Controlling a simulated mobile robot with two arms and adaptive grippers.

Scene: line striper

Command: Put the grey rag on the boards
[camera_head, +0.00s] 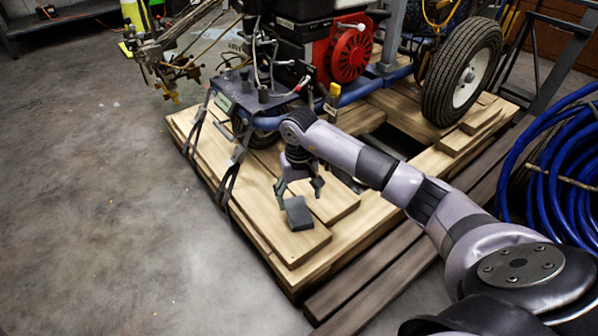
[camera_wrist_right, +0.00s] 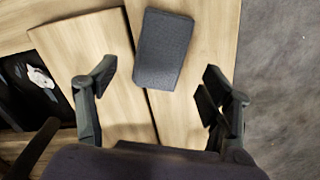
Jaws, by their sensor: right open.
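The grey rag (camera_head: 298,213) is a small dark grey block-like piece lying on the light wooden boards (camera_head: 262,187) near their front corner. In the right wrist view the rag (camera_wrist_right: 163,49) lies flat on the boards (camera_wrist_right: 215,50), beyond the fingertips. My right gripper (camera_head: 298,188) is just above and behind the rag in the head view. Its fingers are spread with nothing between them, and it is apart from the rag; the open fingers also show in the right wrist view (camera_wrist_right: 155,85). My left gripper is not in view.
A line striper with a red engine (camera_head: 350,53) and a black wheel (camera_head: 462,72) stands on the boards behind my right gripper. Black straps (camera_head: 233,175) run down the left edge. A blue hose coil (camera_head: 560,165) is at the right. The concrete floor (camera_head: 110,200) at left is clear.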

